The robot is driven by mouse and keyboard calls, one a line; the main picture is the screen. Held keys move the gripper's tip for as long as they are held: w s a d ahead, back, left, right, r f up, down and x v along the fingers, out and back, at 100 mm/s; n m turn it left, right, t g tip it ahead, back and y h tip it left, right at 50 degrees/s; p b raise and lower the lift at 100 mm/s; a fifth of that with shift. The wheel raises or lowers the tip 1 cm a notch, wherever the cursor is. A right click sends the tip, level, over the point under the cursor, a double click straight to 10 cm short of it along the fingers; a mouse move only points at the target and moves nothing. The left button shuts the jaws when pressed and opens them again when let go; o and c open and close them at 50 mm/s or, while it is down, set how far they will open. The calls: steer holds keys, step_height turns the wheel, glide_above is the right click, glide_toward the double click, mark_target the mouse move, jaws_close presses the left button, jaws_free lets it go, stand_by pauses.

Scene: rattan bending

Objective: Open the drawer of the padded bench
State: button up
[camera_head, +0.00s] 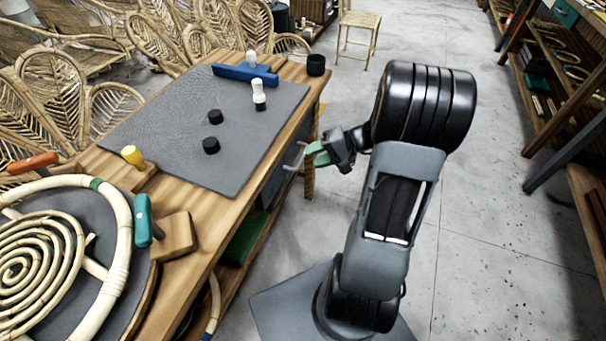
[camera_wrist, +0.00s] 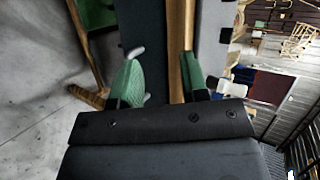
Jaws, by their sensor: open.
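The padded bench (camera_head: 190,262) is wooden with a grey pad (camera_head: 180,125) on top. Its drawer has a dark grey front (camera_wrist: 150,30), set below the wooden top edge (camera_wrist: 177,60). A pale metal handle (camera_head: 296,158) stands out from the front; its ends show in the wrist view (camera_wrist: 136,51) beside my left-hand finger, which hides its middle. My gripper (camera_head: 308,153) is open at the handle, with green fingers. In the wrist view my gripper (camera_wrist: 164,78) has one finger by the handle and the other toward the bench top. Contact cannot be told. The drawer looks closed.
On the bench are a blue tool (camera_head: 245,73), black and white pegs (camera_head: 259,95), a black cup (camera_head: 316,65), a wooden block (camera_head: 175,236) and a rattan coil (camera_head: 35,258). A green bin (camera_head: 245,240) is underneath. The floor (camera_head: 480,230) right of my arm is clear.

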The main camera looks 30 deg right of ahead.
mark_target(302, 155)
steer(key=w+d+f+m+t+b, duration=0.2)
steer(key=d+f+m+t+b, duration=0.15)
steer(key=d+f+t, duration=0.45)
steer(key=shift+g, duration=0.8)
steer(key=x, duration=0.4)
steer(key=f+b+x, duration=0.1)
steer(key=x, duration=0.3)
steer(key=d+f+b+x, duration=0.1)
steer(key=x, duration=0.3)
steer(key=shift+w+a+f, duration=0.1)
steer(key=shift+w+f, duration=0.05)
steer(key=shift+w, duration=0.4)
jaws_close()
